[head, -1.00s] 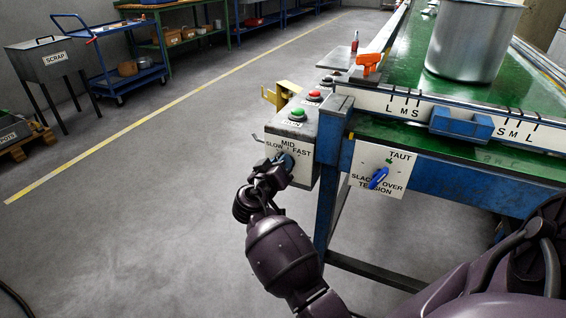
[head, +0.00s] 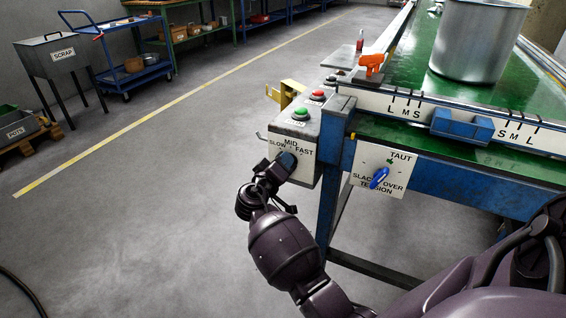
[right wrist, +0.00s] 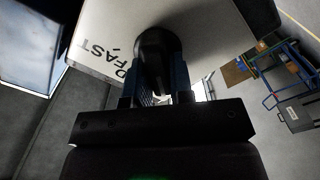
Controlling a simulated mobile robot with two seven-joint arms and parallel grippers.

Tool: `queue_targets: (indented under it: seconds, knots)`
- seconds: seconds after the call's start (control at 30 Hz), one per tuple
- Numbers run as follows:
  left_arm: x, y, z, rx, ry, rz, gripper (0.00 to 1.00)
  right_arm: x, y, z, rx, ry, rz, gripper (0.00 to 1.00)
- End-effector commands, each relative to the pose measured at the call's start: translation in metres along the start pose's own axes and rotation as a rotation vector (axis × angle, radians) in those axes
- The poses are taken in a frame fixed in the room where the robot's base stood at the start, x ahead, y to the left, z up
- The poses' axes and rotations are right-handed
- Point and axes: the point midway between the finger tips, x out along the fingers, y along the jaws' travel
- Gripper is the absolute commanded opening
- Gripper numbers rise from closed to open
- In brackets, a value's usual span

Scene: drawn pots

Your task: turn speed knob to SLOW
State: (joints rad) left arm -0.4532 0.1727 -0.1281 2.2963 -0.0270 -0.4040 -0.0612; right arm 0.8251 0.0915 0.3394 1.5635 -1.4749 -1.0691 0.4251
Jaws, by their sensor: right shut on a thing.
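The speed panel (head: 305,150) is a pale plate marked SLOW, MID and FAST on the front of the grey control box at the table's left corner. My right gripper (head: 286,161) is at the lower part of this panel, its fingers shut around the speed knob. In the right wrist view the dark knob (right wrist: 158,55) stands between the blue-sided fingers, with the word FAST (right wrist: 98,52) on the plate beside it. The gripper hides most of the knob in the head view, and I cannot tell where it points. My left gripper is not in view.
Red and green buttons (head: 301,113) sit on top of the box. A blue tension knob (head: 379,178) is on a plate to the right. A metal pot (head: 478,40) stands on the green belt (head: 400,60).

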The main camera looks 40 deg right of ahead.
Motion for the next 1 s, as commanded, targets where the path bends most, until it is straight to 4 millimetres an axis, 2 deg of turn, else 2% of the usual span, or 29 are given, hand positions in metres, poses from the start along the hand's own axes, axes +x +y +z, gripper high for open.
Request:
queue_targets:
  seconds: [0.1, 0.13, 0.3, 0.67, 0.77, 1.0]
  knots:
    - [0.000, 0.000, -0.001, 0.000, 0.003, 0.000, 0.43, 0.001, 0.002, -0.002, 0.001, 0.003, 0.003, 0.00]
    - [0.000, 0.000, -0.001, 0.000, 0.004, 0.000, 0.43, 0.001, 0.002, -0.002, 0.001, 0.003, 0.003, 0.23]
    - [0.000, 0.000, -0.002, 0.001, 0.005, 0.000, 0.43, 0.001, 0.001, -0.001, 0.002, 0.002, 0.002, 0.47]
    - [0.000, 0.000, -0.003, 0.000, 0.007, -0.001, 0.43, -0.005, 0.000, -0.001, 0.002, 0.001, -0.001, 0.47]
    - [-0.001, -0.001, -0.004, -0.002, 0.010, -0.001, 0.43, -0.017, 0.000, -0.001, 0.002, 0.001, -0.003, 0.47]
    - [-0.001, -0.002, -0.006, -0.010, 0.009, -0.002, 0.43, -0.060, 0.001, -0.001, 0.004, 0.001, -0.001, 0.47]
